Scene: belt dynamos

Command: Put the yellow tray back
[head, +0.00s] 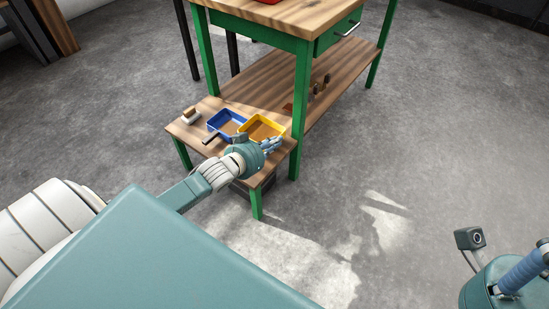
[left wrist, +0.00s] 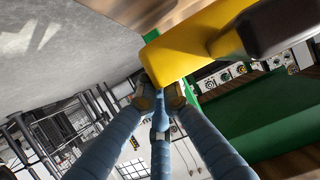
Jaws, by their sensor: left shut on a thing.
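The yellow tray (head: 262,124) is a shallow rectangular tray at the right end of a low wooden table (head: 182,130). My left gripper (head: 272,144) is at the tray's near right side. In the left wrist view, the fingers of my left gripper (left wrist: 160,98) close together at an edge of the yellow tray (left wrist: 180,55). The gripper is shut on it. I cannot tell whether the tray touches the table. Part of my right gripper (head: 524,272) shows at the lower right, away from the tables; its fingertips are out of the frame.
A blue tray (head: 222,119) sits just left of the yellow one. A small white and brown item (head: 190,115) lies at the table's left end. A taller green-framed workbench (head: 290,14) with a lower shelf (head: 258,83) stands close behind. The floor at right is clear.

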